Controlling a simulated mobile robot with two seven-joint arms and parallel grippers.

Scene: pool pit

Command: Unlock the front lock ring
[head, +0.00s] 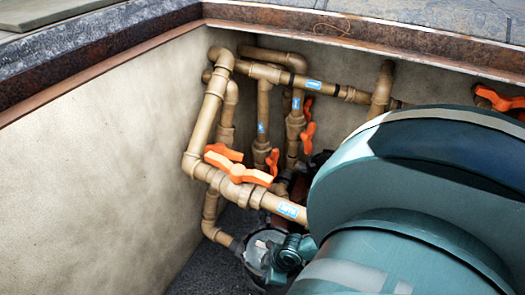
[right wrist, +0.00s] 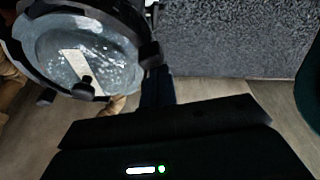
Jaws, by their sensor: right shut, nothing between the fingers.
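The lock ring (right wrist: 138,32) is a dark ring with tabs around a clear, round pump lid (right wrist: 62,50), at the upper left in the right wrist view. In the head view the pump lid (head: 256,248) shows low in the pit, below the pipes, with part of its ring covered by my right arm's end. My right gripper (right wrist: 157,80) is shut and empty, its dark fingers close to the ring's right edge. I cannot tell whether they touch it. In the head view only the teal end of my right arm shows clearly beside the lid. My left gripper is not in view.
Tan pipes (head: 208,110) with orange valve handles (head: 238,172) stand above and behind the pump. A pale pit wall (head: 95,180) rises at the left, with a rusty rim (head: 110,75). Dark gravel (right wrist: 235,35) is bare right of the pump.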

